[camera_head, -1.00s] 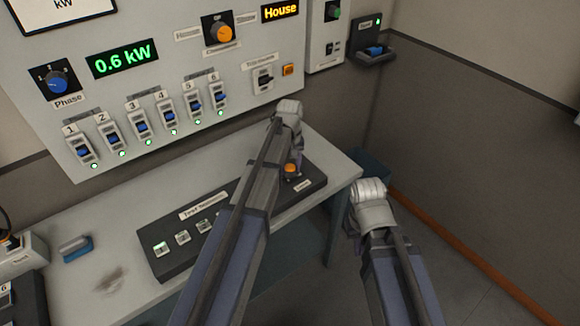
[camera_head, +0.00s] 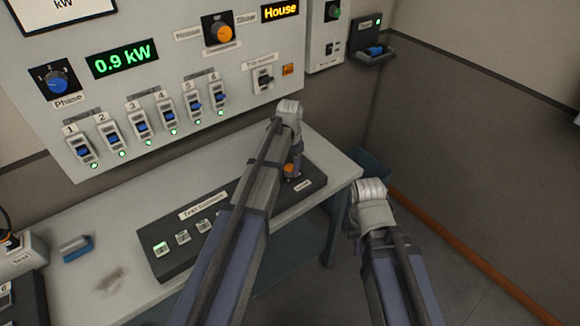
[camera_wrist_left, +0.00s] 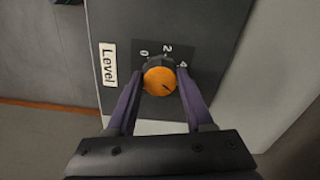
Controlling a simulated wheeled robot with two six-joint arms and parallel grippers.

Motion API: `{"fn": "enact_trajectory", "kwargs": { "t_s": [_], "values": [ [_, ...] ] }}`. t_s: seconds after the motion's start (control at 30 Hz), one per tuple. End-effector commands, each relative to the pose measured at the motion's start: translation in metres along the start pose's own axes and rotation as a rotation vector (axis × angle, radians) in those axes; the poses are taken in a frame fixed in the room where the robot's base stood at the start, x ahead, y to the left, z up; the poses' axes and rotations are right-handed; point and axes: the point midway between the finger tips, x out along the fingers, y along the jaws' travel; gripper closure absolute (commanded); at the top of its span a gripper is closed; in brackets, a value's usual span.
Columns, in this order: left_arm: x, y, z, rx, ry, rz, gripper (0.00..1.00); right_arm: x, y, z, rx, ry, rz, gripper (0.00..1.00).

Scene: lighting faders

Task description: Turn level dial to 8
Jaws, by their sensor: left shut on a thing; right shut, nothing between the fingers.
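The level dial is an orange knob (camera_wrist_left: 160,81) on a dark panel in the left wrist view, beside a white "Level" label (camera_wrist_left: 109,64). Marks 0, 2 and 4 show around its upper side; higher marks are hidden. Its dark pointer line points to the lower right, past 4. My left gripper (camera_wrist_left: 160,88) is shut on the dial, one purple finger on each side. In the head view the dial (camera_head: 289,169) is at the right end of the dark console, partly behind my left gripper (camera_head: 295,168). My right gripper (camera_head: 368,205) is empty, its fingertips mostly hidden by its wrist.
The wall panel (camera_head: 150,30) holds several blue faders and a display (camera_head: 122,58) reading 0.9 kW. A blue-grey block (camera_head: 76,248) lies at left. Floor is clear at right.

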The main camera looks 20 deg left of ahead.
Motion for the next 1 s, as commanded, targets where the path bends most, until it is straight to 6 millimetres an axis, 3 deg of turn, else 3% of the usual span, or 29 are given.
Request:
{"fn": "enact_trajectory", "kwargs": {
  "t_s": [0.6,1.0],
  "values": [
    [0.0001,0.0002,0.0004,0.562,-0.001,0.001,1.0,0.0001,0.0,0.0,0.0,0.0,0.0,1.0],
    [0.0001,0.0001,0.0004,0.788,-0.001,0.001,1.0,0.0001,0.0,0.0,0.0,0.0,0.0,1.0]
  ]
}}
